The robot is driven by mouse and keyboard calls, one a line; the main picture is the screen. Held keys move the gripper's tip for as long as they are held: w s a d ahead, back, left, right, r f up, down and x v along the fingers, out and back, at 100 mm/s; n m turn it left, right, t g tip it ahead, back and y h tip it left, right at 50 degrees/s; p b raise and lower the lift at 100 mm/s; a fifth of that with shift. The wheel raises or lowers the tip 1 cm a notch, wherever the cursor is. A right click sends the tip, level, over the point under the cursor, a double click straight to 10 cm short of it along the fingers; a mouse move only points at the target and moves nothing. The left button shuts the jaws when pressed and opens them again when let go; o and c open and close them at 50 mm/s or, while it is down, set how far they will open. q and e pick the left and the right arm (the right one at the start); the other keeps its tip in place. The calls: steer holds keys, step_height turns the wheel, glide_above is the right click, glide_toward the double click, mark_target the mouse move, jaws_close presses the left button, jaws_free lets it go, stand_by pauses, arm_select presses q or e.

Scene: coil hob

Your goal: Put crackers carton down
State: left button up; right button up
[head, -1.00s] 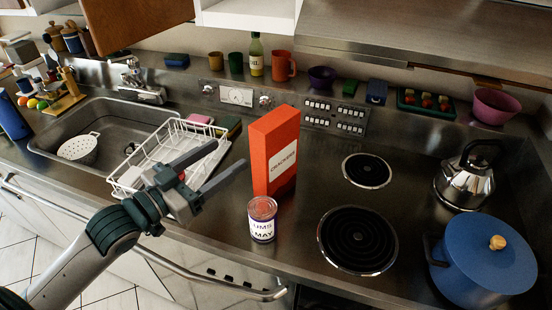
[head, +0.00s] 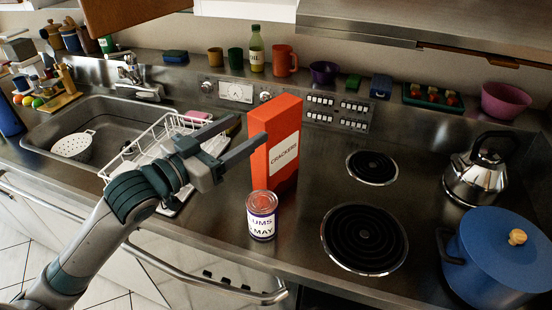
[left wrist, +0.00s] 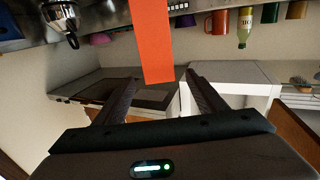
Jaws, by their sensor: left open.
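The crackers carton (head: 284,150) is a tall red-orange box with a white label. It stands upright on the steel counter, left of the coil burners. My left gripper (head: 249,131) is open and empty at the carton's left side, near its upper part. In the head view its nearer finger overlaps the carton's left edge. In the left wrist view the carton (left wrist: 152,40) shows between the lines of the two open fingers (left wrist: 163,82); I cannot tell whether they touch it. My right gripper is not in view.
A labelled can (head: 261,217) stands just in front of the carton. Two coil burners (head: 364,238), a kettle (head: 474,180) and a blue pot (head: 490,262) are to the right. A white dish rack (head: 150,140) and the sink are left. Cups line the back ledge.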

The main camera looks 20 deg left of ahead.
mark_target(276, 106)
arm_select(q)
steer(key=shift+b+x, duration=0.85)
steer(key=shift+b, duration=0.35)
steer(key=p+x, duration=0.1)
steer(key=x, duration=0.2)
steer(key=shift+w+d+r, duration=0.1)
steer(key=shift+w+d, duration=0.05)
steer(key=shift+w, duration=0.15)
steer(key=shift+w+d, duration=0.15)
steer(key=shift+w, duration=0.2)
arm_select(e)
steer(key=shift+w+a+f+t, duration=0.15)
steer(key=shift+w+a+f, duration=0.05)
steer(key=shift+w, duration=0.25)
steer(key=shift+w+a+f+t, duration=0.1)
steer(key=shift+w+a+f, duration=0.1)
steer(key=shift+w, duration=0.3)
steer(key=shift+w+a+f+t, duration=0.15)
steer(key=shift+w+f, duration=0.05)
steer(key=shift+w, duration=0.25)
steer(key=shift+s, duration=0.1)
